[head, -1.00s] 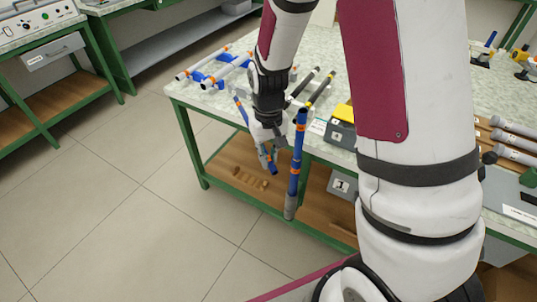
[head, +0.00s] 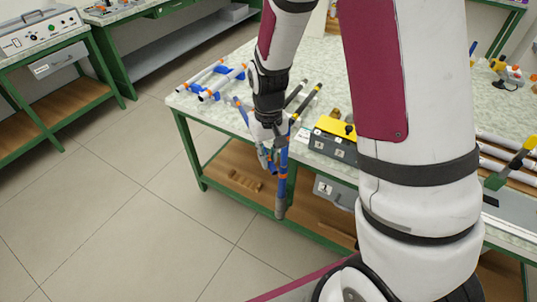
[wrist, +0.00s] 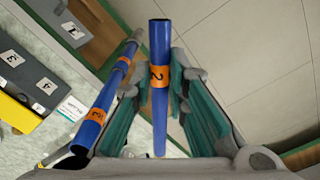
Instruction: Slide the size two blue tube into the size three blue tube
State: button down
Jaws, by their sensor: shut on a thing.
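My gripper (head: 268,148) is shut on a blue tube (wrist: 159,110) with an orange band marked 2. The wrist view shows it between the teal finger pads, one open end towards the top of the picture. In the head view this tube slants past the gripper, partly hidden. A second, longer blue tube (head: 282,175) with orange bands and a grey lower end stands nearly upright by the table's edge, right beside my gripper. It also shows left of the fingers in the wrist view (wrist: 108,92), apart from the held tube.
A speckled table (head: 215,110) with a green frame stands behind. Blue supports with white and orange rods (head: 222,80) lie at its left end. Dark rods (head: 305,100) and a grey numbered box (head: 335,147) lie nearer. Open floor (head: 110,220) is at left.

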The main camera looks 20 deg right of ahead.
jog(key=s+d+r+m+g+y+p, duration=0.3)
jog(key=s+r+m+p, duration=0.65)
jog(key=s+r, duration=0.4)
jog(key=w+d+r+m+t+y, duration=0.2)
jog(key=d+r+m+t, duration=0.3)
jog(key=r, duration=0.3)
jog(key=w+d+r+m+t+y, duration=0.3)
jog(key=d+r+m+t, duration=0.3)
jog(key=r, duration=0.3)
jog(key=w+d+r+m+t+y, duration=0.3)
jog(key=d+r+m+t, duration=0.2)
jog(key=r+m, duration=0.3)
jog(key=shift+d+r+t+p, duration=0.15)
jog(key=shift+r+t+p, duration=0.25)
jog(key=shift+r+t, duration=0.25)
